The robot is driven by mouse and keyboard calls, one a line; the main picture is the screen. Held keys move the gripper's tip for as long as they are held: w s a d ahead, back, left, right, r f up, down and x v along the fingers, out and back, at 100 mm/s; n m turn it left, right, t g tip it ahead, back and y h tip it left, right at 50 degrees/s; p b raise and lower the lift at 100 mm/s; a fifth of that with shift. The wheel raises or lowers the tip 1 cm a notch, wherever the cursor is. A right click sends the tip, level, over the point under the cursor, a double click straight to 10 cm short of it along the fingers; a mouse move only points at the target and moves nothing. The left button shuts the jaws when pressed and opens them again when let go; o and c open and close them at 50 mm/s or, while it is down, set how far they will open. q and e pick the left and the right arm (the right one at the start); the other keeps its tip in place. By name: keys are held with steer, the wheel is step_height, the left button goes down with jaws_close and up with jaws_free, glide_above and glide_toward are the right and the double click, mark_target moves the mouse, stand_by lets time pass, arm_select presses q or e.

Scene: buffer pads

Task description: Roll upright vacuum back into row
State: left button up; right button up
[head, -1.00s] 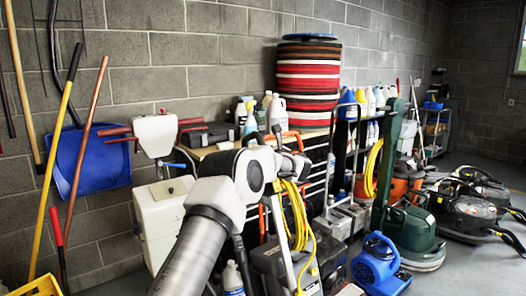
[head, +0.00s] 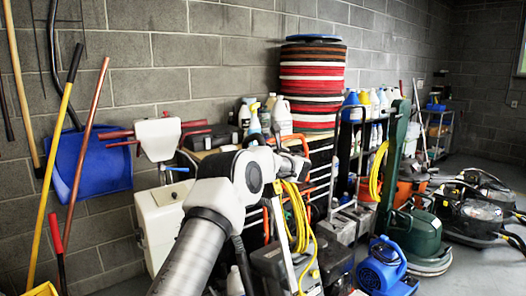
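A grey and black upright machine (head: 282,268) with a yellow cord (head: 300,215) on its handle stands at the lower middle of the head view; it looks like the upright vacuum, but I cannot be sure. Another upright unit (head: 342,226) with a tall dark handle stands behind it to the right. One of my arms, apparently the left, rises from the bottom edge in front of the bench. Its far end (head: 292,164) overlaps the bench and the cord handle in the picture; its fingers cannot be made out. My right gripper is out of view.
A blue blower (head: 381,268), a green floor machine (head: 418,238) and black-topped machines (head: 470,212) stand to the right. Stacked round pads (head: 311,85) and bottles sit on the bench. A white tank machine (head: 160,222) stands left. Grey floor shows at far right.

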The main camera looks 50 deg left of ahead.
arm_select(q)
steer(key=shift+a+f, duration=0.15)
steer(key=shift+f, duration=0.15)
steer(key=shift+d+r, duration=0.1)
steer(key=shift+d, duration=0.45)
steer(key=v, duration=1.1)
steer(key=shift+s, duration=0.15)
